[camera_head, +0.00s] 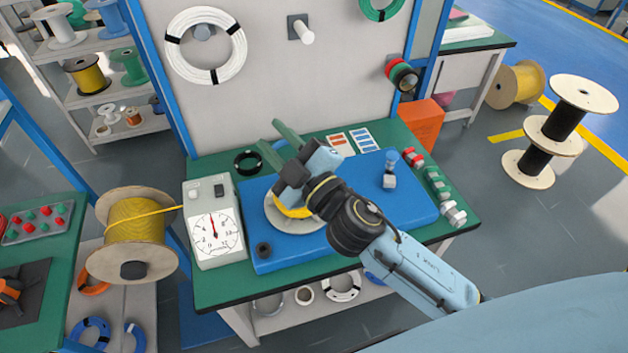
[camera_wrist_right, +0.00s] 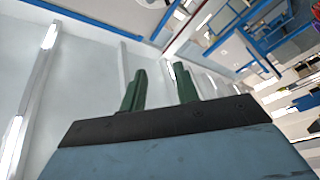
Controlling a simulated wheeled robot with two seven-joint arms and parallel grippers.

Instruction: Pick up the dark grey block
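My right gripper (camera_head: 268,133) is raised over the blue mat (camera_head: 405,215) on the green-topped bench, its green fingers pointing to the back left. In the right wrist view its fingers (camera_wrist_right: 160,70) stand apart with nothing between them. A small dark grey piece (camera_head: 263,249) lies on the mat's front left corner, clear of the gripper. It looks rounded, and I cannot tell if it is the dark grey block. My gripper and arm hide part of the mat and of a round pale disc with yellow on it (camera_head: 280,218). My left gripper is not in view.
A white dial gauge (camera_head: 214,232) stands left of the mat, beside a yellow cable spool (camera_head: 135,228). A grey piece with a blue top (camera_head: 389,172) stands at the mat's right. Several small parts (camera_head: 437,184) line the bench's right edge. A panel rises behind.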

